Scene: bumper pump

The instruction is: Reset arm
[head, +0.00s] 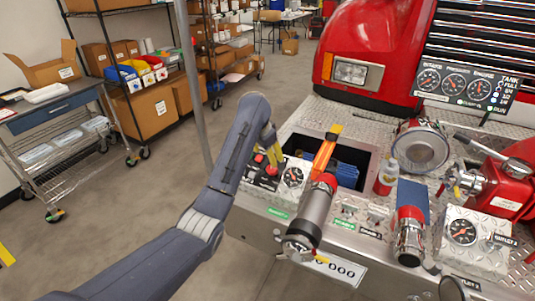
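My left arm comes in from the lower left and bends down over the left end of the bumper pump panel. What shows of my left gripper (268,139) is a small yellowish part beside the arm, just above a control box with red knobs (272,156). The rest of it is hidden, so its fingers cannot be made out. I see nothing held there. My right gripper is not in view.
The metal bumper (256,221) carries a dark nozzle pipe (315,212), gauges, a red-capped bottle (386,177) and red valves (488,187) on the right. An open compartment lies behind. A cart (62,125) and box shelves stand left, with clear floor between.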

